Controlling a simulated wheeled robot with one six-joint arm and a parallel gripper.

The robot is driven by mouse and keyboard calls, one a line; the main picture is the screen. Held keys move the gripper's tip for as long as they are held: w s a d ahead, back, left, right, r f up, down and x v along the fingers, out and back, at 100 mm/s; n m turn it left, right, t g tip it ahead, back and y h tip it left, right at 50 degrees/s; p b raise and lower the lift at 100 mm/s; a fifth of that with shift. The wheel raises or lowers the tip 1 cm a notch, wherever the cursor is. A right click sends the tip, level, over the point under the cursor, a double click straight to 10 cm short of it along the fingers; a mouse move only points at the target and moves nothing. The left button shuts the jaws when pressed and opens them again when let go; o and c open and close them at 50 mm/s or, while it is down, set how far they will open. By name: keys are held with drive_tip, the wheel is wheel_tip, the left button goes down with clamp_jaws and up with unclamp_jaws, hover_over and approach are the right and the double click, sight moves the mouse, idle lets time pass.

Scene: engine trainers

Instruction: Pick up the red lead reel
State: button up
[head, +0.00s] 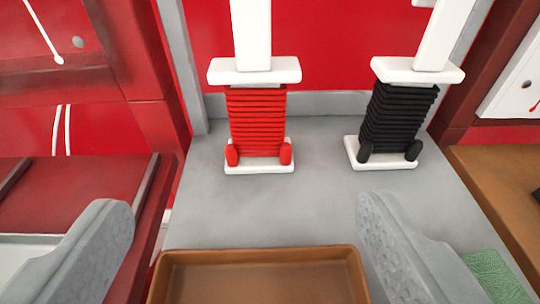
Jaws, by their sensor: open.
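The red lead reel (257,120) stands upright on the grey bench top, left of centre in the head view. It has red lead wound between a white top plate and a white base, two red plugs at its foot and a white post rising out of the top of the picture. My gripper (238,232) is open, with one grey finger at the lower left and one at the lower right. The reel is beyond the fingers, between their lines, and not touched. Nothing is between the fingertips but bench and tray.
A similar black lead reel (398,118) stands to the right of the red one, with a gap between them. A brown tray (260,252) lies at the near edge of the bench (320,190). A green textured piece (490,272) is at the lower right. A red panel rises behind.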

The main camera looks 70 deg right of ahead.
approach(256, 110)
drive_tip(key=x, duration=0.5)
drive_tip(key=shift+w+a+r, duration=0.1)
drive_tip(key=shift+w+r, duration=0.05)
drive_tip(key=shift+w, duration=0.05)
drive_tip(key=shift+s+x, duration=0.1)
drive_tip(key=shift+x, duration=1.2)
drive_tip(key=shift+s+x, duration=0.15)
drive_tip(key=shift+x, duration=1.15)
drive_tip(key=c, duration=1.1)
